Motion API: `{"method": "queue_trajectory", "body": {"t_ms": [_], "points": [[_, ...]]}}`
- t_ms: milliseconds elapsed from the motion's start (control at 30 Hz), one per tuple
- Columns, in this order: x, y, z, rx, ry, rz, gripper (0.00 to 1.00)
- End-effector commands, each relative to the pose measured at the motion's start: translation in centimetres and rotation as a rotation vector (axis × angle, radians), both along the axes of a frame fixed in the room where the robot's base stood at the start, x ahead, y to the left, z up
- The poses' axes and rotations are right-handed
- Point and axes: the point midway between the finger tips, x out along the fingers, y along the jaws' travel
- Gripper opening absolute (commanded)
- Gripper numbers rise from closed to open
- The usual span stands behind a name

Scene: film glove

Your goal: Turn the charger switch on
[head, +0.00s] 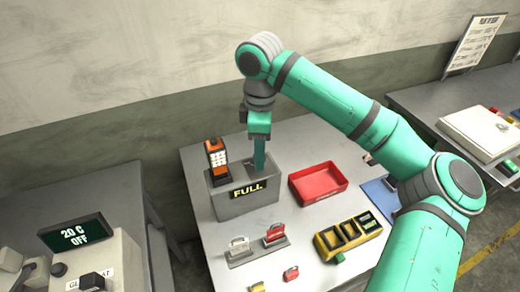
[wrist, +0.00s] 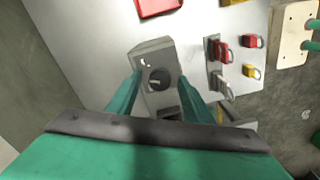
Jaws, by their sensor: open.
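The charger (head: 232,207) is a grey box on the table, with a lit display reading "FULL" (head: 247,190) on its front. An orange and black handheld device (head: 216,160) stands upright in its left part. In the wrist view, the charger (wrist: 150,52) has a round dark switch (wrist: 159,80) with a pale bar across it. My gripper (head: 260,167) is over the charger's right part, pointing down. In the wrist view, my gripper's fingers (wrist: 160,82) are apart, one on each side of the switch. I cannot tell if they touch it.
A red tray (head: 318,183) lies right of the charger. Padlocks on a grey stand (head: 256,250), loose red and yellow padlocks and a yellow-black box (head: 347,236) lie in front. At left, a machine's display (head: 76,232) reads "20 C OFF".

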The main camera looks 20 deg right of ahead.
Motion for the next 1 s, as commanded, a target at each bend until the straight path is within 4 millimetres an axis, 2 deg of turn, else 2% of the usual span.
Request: {"method": "queue_trajectory", "body": {"t_ms": [167,300,333,567,1000], "points": [[0.0,-0.01,0.02,0.0,0.0,0.0,0.44],[0.01,-0.01,0.04,0.0,0.0,0.0,0.1],[0.01,-0.01,0.04,0.0,0.0,0.0,0.05],[0.03,0.05,0.03,0.002,-0.001,-0.04,0.05],[0.04,-0.01,0.11,-0.001,-0.002,-0.368,0.05]]}}
